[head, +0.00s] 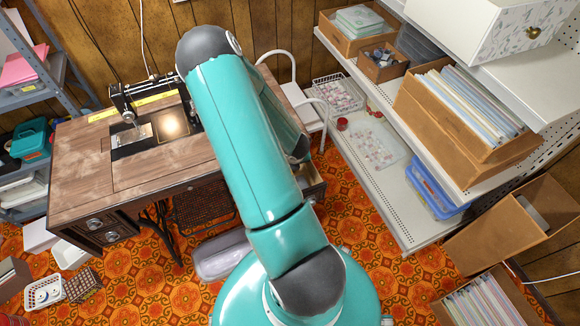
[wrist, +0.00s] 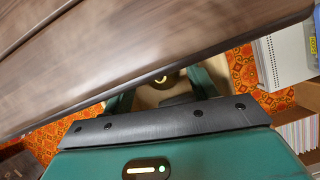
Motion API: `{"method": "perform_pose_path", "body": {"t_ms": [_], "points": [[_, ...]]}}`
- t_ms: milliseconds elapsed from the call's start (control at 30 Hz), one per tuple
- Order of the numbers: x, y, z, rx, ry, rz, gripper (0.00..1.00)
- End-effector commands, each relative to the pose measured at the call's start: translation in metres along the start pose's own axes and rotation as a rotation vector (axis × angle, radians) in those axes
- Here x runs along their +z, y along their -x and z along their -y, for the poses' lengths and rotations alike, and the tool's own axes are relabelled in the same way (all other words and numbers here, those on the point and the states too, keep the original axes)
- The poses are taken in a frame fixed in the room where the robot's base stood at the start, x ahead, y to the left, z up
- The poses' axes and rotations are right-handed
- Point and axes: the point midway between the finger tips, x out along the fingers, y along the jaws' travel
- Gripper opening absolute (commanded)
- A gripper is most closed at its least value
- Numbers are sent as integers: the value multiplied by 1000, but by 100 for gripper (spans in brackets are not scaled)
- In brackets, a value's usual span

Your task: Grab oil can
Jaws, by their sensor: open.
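My gripper (wrist: 162,94) shows in the wrist view with its two teal fingers apart and partly under the edge of a brown wooden tabletop (wrist: 130,50). Between the fingers is a pale, drawer-like space with a small round brass-coloured and dark thing (wrist: 161,79). It may be part of the oil can, but too little shows to tell. The fingertips are partly hidden by the tabletop. In the head view my teal arm hides most of the gripper, at the right end of the sewing table (head: 85,180). No oil can shows clearly there.
An open drawer (head: 313,188) juts from the table's right side. The sewing machine (head: 150,95) stands on top. Metal shelves (head: 415,225) with boxes are at right, and a file box (head: 485,300) is on the floor. Patterned orange floor (head: 360,225) lies between table and shelves.

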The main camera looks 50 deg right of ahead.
Motion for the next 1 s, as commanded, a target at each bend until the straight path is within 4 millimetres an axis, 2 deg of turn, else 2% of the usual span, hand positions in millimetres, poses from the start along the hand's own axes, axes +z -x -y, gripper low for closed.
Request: {"method": "perform_pose_path", "body": {"t_ms": [67,300,800,833,900,1000], "points": [[0,0,0,0,0,0,56],[0,0,0,0,0,-1,10],[-1,2,0,-1,0,-5,9],[-1,3,0,-1,0,-4,8],[1,6,0,-1,1,-4,0],[0,13,0,-1,1,-6,0]]}}
